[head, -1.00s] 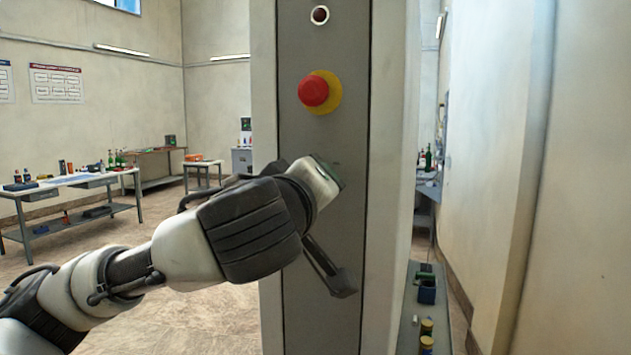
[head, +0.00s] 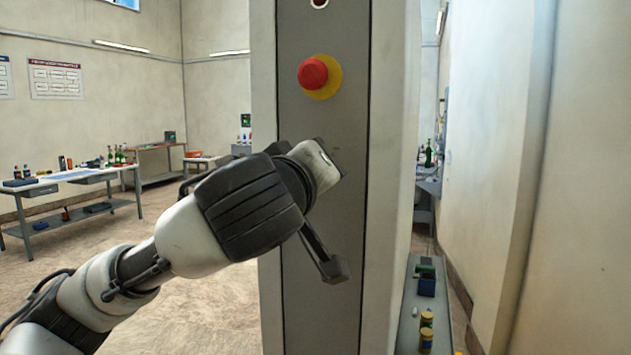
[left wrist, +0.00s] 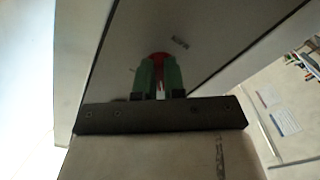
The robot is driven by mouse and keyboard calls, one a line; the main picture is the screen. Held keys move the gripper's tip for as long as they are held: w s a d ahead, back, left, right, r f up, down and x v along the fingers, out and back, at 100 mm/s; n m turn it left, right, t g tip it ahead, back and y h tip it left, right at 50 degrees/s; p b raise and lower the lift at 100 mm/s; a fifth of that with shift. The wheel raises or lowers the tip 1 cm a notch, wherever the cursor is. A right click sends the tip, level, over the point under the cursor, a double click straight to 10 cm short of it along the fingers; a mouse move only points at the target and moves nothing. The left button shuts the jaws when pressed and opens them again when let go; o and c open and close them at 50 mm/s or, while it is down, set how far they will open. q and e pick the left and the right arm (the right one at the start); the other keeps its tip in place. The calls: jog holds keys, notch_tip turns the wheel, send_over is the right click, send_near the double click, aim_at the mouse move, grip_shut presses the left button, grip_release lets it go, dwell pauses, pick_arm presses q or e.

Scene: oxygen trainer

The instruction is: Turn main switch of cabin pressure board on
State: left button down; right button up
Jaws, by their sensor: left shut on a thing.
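The cabin pressure board (head: 340,225) is a tall grey panel in a pale cabinet in the head view. My left gripper (head: 335,165) is at its face, below the red emergency button. In the left wrist view, the green fingers of my left gripper (left wrist: 159,80) are shut on a red switch knob (left wrist: 160,57) on the dark panel. Small labels beside the knob are too small to read. In the head view my wrist hides the knob, and its setting cannot be told. My right gripper is not in view.
A red mushroom button (head: 313,74) on a yellow base sits above my gripper, with a dark red lamp (head: 319,3) at the top edge. A low bench (head: 410,325) with small jars stands right of the cabinet.

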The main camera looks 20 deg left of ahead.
pick_arm(q)
jog(key=m, duration=0.5)
jog(key=m+p, duration=0.1)
jog(key=m, duration=0.5)
jog(key=m+p, duration=0.1)
jog(key=m, duration=0.4)
jog(key=shift+a+m, duration=0.3)
jog(key=shift+a, duration=0.05)
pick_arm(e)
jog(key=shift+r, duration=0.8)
pick_arm(q)
jog(key=shift+f, duration=0.1)
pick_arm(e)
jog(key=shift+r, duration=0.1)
pick_arm(q)
jog(key=c, duration=1.2)
grip_release()
jog(key=s+b, duration=0.2)
jog(key=s, duration=0.8)
jog(key=shift+s+a, duration=0.2)
jog(key=shift+s, duration=0.2)
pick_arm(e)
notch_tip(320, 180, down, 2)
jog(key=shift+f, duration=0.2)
